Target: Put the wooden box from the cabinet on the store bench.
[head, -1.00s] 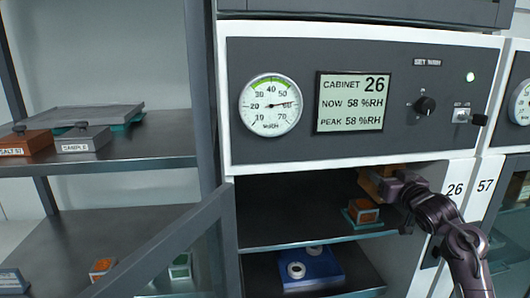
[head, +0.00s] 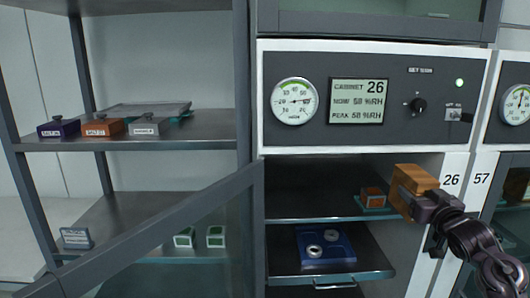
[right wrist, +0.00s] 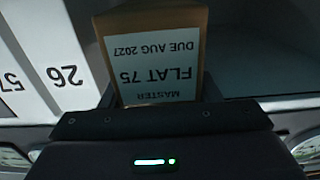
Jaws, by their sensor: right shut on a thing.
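The wooden box (head: 413,182) is held in my right gripper (head: 416,206), just in front of the right side of cabinet 26's (head: 378,245) open compartment. In the right wrist view the box (right wrist: 152,28) sits between the jaws and bears a white label reading MASTER, FLAT 75, DUE AUG 2027, upside down. The cabinet's glass door (head: 190,240) stands open toward the left. My left gripper is not in view. I cannot tell which surface is the store bench.
A small orange-brown block (head: 373,196) stands on the cabinet's upper shelf. A blue tray (head: 340,262) with two white rings lies on the lower shelf. An open rack (head: 200,127) at left holds several small labelled boxes. The open door crosses in front of the rack.

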